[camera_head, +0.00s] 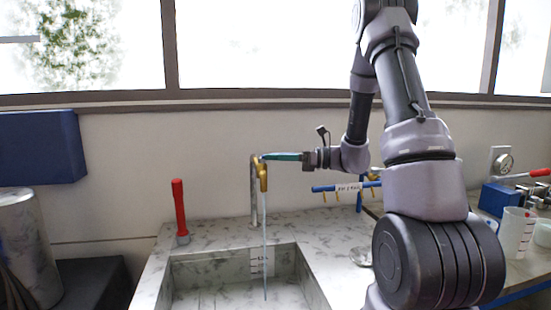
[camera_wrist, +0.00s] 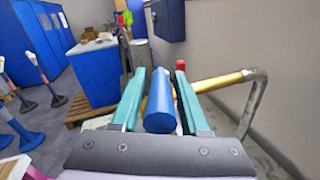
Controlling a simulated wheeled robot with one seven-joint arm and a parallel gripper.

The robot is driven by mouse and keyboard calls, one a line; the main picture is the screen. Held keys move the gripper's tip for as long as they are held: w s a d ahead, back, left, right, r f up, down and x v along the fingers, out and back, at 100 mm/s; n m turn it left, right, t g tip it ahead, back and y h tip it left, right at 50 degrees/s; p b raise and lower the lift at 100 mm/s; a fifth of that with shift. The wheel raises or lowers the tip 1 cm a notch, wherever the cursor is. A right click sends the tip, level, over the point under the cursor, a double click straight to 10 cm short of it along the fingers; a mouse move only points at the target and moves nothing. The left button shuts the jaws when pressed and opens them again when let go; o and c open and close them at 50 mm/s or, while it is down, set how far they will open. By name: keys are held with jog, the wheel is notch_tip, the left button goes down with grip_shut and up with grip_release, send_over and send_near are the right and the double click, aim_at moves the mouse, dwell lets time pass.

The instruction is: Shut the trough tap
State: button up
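The trough tap has a brass body (camera_head: 263,178) on a grey upright pipe (camera_head: 254,195). A thin stream of water (camera_head: 265,245) runs from it into the stone trough (camera_head: 178,268). In the wrist view its brass part (camera_wrist: 225,82) lies to the right, joined to the bent pipe. My gripper (camera_head: 266,157) reaches in from the right at the tap's top. Its teal fingers (camera_wrist: 160,72) are apart, with the blue lever (camera_wrist: 160,103) between them. Narrow gaps show on either side of the lever. In the head view the fingers mostly hide the lever.
A red upright handle (camera_head: 180,208) stands on the counter left of the trough. A blue rail with a label (camera_head: 347,188) runs behind my arm. A measuring jug (camera_head: 514,232) and a blue box (camera_head: 499,199) are at the right. A blue wall box (camera_head: 40,147) hangs at the left.

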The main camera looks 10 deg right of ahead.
grip_shut()
dwell(1.2)
